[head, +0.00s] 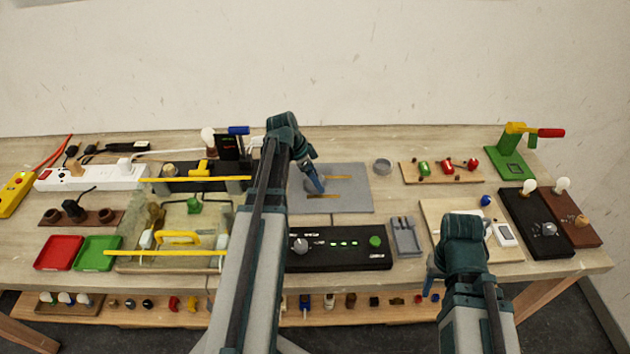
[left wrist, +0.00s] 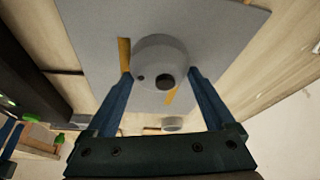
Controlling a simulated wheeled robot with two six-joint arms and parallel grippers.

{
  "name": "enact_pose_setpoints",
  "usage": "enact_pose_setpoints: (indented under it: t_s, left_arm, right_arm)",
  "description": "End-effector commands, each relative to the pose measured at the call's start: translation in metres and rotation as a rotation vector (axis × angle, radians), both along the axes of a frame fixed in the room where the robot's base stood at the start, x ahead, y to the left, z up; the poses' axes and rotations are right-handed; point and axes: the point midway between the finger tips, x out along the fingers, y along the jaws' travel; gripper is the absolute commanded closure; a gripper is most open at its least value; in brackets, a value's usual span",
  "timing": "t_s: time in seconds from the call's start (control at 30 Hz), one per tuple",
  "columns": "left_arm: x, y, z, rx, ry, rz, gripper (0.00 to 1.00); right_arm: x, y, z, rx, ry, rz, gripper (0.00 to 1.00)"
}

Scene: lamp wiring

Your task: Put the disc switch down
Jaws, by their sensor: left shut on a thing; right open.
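The disc switch (left wrist: 163,55) is a round grey disc with a dark hole and a smaller dark spot. In the left wrist view it sits between the two blue fingers of my left gripper (left wrist: 160,77), which is shut on it. It is over the grey mat (head: 350,198), which has orange strips (head: 323,196). I cannot tell whether the disc touches the mat. In the head view my left gripper (head: 316,183) points down over the mat, and the arm hides the disc. My right gripper (head: 431,284) is open at the front right, near the wooden board (head: 435,215).
A small grey round cup (head: 382,166) stands just right of the mat. A black control panel (head: 340,250) with a green button lies in front of it. A board with red and green parts (head: 440,172) is at the right. Bare table shows around the cup.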

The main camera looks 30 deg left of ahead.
Motion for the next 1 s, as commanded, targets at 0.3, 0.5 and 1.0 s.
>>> enact_pose_setpoints:
  t_s: [0.3,0.5,1.0]
  left_arm:
    - [0.0,0.0,-0.002,0.0,0.0,0.0,0.09]
    - [0.0,0.0,-0.001,0.0,0.0,0.0,0.0]
    - [-0.006,0.005,0.026,0.0,0.0,0.001,0.0]
  right_arm:
    - [0.0,0.0,-0.002,0.0,0.0,0.0,0.5]
    - [0.0,0.0,-0.001,0.0,0.0,0.0,0.5]
    - [0.0,0.0,0.026,0.0,0.0,0.0,0.5]
